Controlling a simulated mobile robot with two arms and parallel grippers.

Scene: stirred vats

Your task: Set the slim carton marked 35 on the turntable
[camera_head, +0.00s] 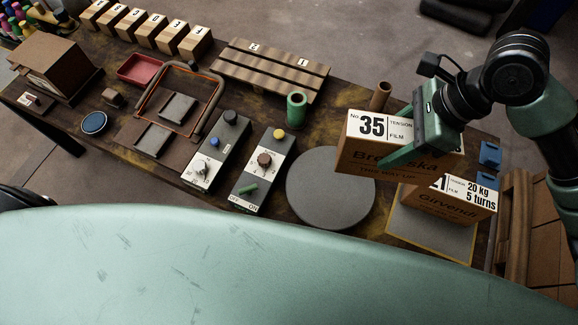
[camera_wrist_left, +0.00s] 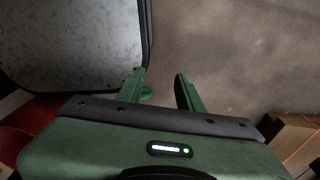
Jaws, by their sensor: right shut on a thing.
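The slim carton marked 35 (camera_head: 372,158) is a brown box with a white label top. My right gripper (camera_head: 412,142) is shut on it and holds it roughly level, apparently above the table. The carton overlaps the upper right part of the turntable (camera_head: 325,195), a plain grey disc on the table with nothing seen resting on it. The gripper covers part of the carton's label. My left gripper (camera_wrist_left: 160,88) shows only in the left wrist view; its green fingers are apart with nothing between them.
A second carton (camera_head: 452,202), marked 20 kg 5 turns, stands on a grey pad (camera_head: 428,232) right of the turntable. Control boxes with knobs (camera_head: 262,170) are left of the turntable.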

